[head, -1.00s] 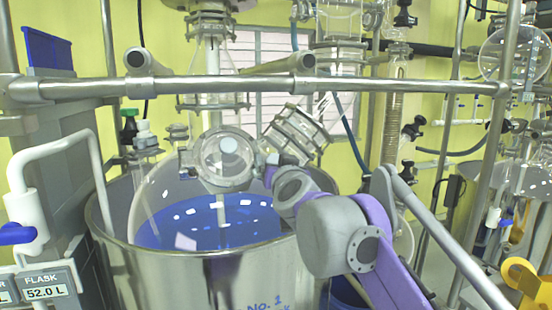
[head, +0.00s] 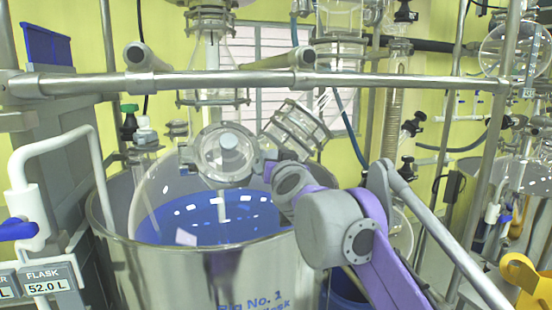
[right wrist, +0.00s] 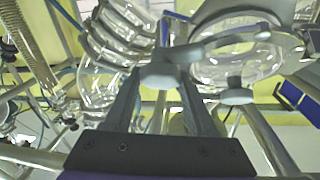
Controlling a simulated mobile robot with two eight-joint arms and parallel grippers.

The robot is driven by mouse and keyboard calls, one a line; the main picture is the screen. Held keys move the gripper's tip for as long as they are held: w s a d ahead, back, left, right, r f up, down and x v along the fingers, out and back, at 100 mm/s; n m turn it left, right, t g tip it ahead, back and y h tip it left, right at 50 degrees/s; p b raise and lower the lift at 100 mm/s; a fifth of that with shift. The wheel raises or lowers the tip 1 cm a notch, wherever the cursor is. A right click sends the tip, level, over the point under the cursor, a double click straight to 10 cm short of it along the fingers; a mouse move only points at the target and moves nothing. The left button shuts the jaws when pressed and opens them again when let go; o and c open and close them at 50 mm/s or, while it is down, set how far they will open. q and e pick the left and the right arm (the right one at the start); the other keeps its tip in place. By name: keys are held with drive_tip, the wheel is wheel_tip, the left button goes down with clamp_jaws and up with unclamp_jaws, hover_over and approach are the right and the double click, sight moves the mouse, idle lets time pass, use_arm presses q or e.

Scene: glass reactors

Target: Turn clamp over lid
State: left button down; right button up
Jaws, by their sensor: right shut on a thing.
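The round glass lid (head: 228,142) closes the front port of the big glass vessel (head: 155,200), which holds blue liquid. A grey clamp (head: 243,178) runs around the lid's rim. The lid and ring also show large at the upper right of the right wrist view (right wrist: 240,65). My right gripper (head: 268,166) is at the right side of the lid. In the right wrist view its two dark fingers (right wrist: 165,75) converge on a small grey part of the clamp and are shut on it. The fingertips are partly hidden by that part. My left gripper is not in view.
A horizontal steel rail (head: 220,82) crosses above the lid. The steel bath (head: 165,270) surrounds the vessel. A white pipe handle (head: 50,148) is at the left.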

drive_tip(key=shift+f+m+h+b, duration=0.1)
drive_tip(key=shift+m+h+b, duration=0.6)
drive_tip(key=shift+m, duration=0.1)
drive_tip(key=shift+a+m+h, duration=0.1)
drive_tip(key=shift+m+h, duration=0.3)
drive_tip(key=shift+m, duration=0.5)
drive_tip(key=m+h, duration=0.1)
drive_tip(key=m+h+p, duration=0.1)
drive_tip(key=m, duration=0.1)
drive_tip(key=shift+r+g, duration=0.3)
drive_tip(key=shift+g, duration=0.1)
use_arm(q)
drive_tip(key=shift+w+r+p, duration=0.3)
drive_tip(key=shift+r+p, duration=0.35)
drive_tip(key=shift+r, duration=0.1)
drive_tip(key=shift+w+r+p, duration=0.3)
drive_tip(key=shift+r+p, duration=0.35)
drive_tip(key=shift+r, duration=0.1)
use_arm(e)
drive_tip(key=shift+f+m+g+h, duration=0.1)
drive_tip(key=shift+m+g+h, duration=0.6)
drive_tip(key=shift+m+h, duration=1.05)
drive_tip(key=shift+m+y, duration=0.35)
drive_tip(key=o, duration=1.4)
